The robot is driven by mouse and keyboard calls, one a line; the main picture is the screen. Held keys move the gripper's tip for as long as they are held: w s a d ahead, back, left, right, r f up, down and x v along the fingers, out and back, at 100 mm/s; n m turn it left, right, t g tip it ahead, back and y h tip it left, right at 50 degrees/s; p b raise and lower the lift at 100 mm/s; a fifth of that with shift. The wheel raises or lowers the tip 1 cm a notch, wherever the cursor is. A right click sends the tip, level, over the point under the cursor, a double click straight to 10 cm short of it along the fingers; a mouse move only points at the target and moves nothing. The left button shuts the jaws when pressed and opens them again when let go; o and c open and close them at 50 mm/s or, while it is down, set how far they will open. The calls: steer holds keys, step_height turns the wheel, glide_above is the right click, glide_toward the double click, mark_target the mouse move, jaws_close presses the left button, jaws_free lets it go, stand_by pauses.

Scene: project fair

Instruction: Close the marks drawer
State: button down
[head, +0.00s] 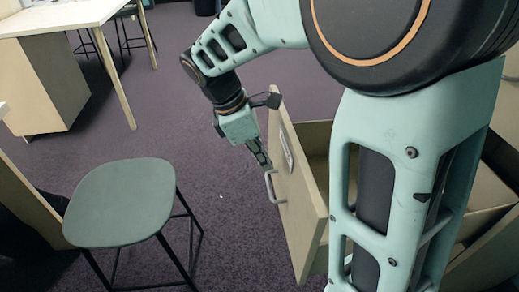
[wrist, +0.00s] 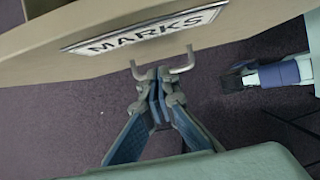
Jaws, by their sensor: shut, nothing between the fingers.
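The marks drawer (head: 300,195) is a pale wooden drawer standing open in the head view. Its front has a grey bar handle (head: 271,187) and a label plate. In the wrist view the label (wrist: 145,28) reads "MARKS", and the handle (wrist: 183,68) shows just below it. My gripper (head: 264,162) is beside the handle, in front of the drawer's face. In the wrist view my gripper (wrist: 155,80) is shut, its fingertips together close to the handle and between its two ends. I cannot tell if they touch it. Part of the drawer is hidden behind my arm.
A green-grey stool (head: 120,203) stands at the left in the head view. A white-topped table (head: 60,15) with a wooden cabinet (head: 45,85) is at the back left. Purple-grey carpet (head: 225,225) is clear between stool and drawer.

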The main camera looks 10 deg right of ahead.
steer(key=b+x, duration=0.1)
steer(key=x, duration=0.5)
steer(key=shift+f, duration=0.35)
steer(key=shift+d, duration=0.2)
steer(key=d+p, duration=1.7)
steer(key=d, duration=2.8)
steer(key=shift+d+p, duration=0.3)
steer(key=shift+r, duration=0.1)
